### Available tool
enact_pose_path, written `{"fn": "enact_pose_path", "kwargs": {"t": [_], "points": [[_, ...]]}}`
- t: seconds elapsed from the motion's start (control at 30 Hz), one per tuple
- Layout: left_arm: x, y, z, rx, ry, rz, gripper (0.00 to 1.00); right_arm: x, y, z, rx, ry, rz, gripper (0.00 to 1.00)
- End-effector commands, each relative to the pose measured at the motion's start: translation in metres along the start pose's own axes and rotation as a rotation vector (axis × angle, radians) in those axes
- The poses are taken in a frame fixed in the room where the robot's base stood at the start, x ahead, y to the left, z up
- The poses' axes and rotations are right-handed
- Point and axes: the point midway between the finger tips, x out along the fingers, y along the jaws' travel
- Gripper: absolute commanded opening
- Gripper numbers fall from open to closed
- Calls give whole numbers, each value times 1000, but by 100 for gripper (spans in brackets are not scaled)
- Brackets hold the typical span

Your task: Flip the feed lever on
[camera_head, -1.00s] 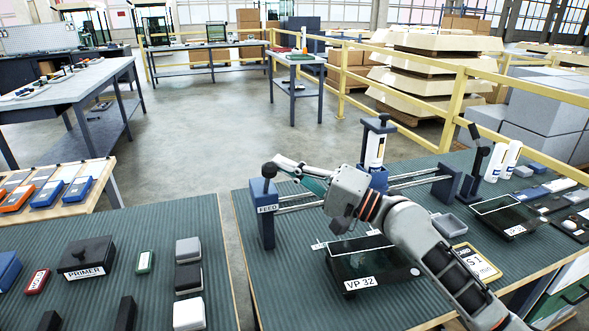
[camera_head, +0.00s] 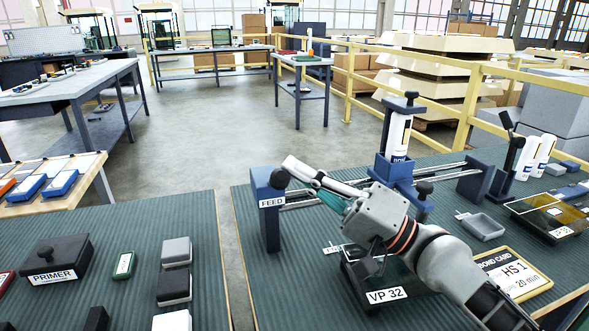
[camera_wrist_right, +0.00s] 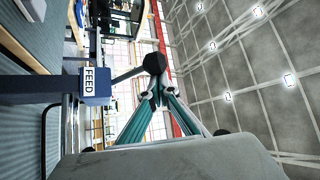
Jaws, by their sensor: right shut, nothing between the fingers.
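The feed lever's black knob (camera_head: 280,178) shows against the upper right of the blue post marked FEED (camera_head: 264,215). In the right wrist view the knob (camera_wrist_right: 155,63) stands on a short dark arm beside the FEED label (camera_wrist_right: 95,82). My right gripper (camera_head: 289,163) is shut and empty, its tips at the knob. In the wrist view its teal fingers (camera_wrist_right: 152,97) meet just under the knob; I cannot tell whether they touch it. My left gripper is not in view.
Rails run right from the post to a blue clamp with a white cartridge (camera_head: 397,133). The VP 32 tray (camera_head: 362,290) lies under my right arm. The HS 1 card (camera_head: 512,272) lies to the right. A PRIMER box (camera_head: 57,258) stands on the left bench.

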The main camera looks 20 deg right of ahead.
Motion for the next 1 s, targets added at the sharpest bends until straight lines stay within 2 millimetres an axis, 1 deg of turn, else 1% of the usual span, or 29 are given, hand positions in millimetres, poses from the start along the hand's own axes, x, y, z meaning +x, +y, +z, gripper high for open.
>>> {"fn": "enact_pose_path", "kwargs": {"t": [0.03, 0.2, 0.5, 1.0], "points": [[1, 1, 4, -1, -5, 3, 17, -2, 4, 3, 3, -1, 3, 0], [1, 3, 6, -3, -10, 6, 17, -7, 6, 6, 2, -1, 3, 0], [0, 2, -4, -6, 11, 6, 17, -10, 7, 10, 1, -2, 2, 0], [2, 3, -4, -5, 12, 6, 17, -10, 8, 12, 2, -6, 5, 0]]}}
